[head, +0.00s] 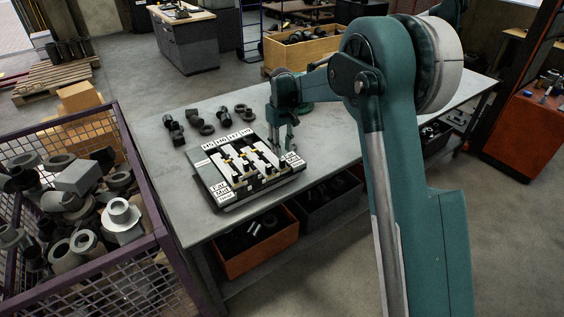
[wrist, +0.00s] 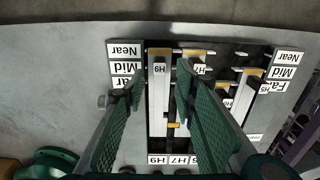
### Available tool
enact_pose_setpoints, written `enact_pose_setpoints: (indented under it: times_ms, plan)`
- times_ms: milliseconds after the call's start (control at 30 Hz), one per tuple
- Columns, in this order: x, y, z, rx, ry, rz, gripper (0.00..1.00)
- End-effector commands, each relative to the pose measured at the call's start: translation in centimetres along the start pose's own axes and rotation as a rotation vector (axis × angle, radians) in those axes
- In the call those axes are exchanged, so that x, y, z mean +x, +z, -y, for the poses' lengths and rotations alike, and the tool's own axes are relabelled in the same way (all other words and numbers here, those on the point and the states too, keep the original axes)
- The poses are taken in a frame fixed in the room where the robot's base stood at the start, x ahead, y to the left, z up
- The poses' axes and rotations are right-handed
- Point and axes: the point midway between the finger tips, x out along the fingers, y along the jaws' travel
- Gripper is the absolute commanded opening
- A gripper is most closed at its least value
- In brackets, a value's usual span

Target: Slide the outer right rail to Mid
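The rail board (head: 206,173) lies on the table, with white rails under H labels and Far, Mid and Near labels at its sides. The outer right rail, marked H9 (wrist: 158,95), is a long white bar at the left in the wrist view. Its orange-edged end is about level with the Near label (wrist: 124,50). The Mid label (wrist: 124,68) is just below that. My gripper (wrist: 160,73) is open, its green fingers apart with the H9 rail between them in the picture. Gaps show on both sides; its height above the rail is unclear. In the head view my gripper (head: 284,149) stands at the board's right edge.
The neighbouring H7 rail (wrist: 197,68) lies close beside one finger. Several dark metal parts (head: 207,129) stand behind the board. A purple mesh crate (head: 137,180) of parts is left of the table. The table right of the board is partly hidden by my arm.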

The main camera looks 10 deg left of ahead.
Motion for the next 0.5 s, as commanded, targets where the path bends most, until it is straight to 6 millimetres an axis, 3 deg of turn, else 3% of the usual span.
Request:
enact_pose_setpoints:
  times_ms: [267, 500]
  plan:
    - [0.1, 0.0, 0.0, 0.0, 0.0, 0.0, 0.28]
    - [1.3, 0.0, 0.0, 0.0, 0.0, 0.0, 0.28]
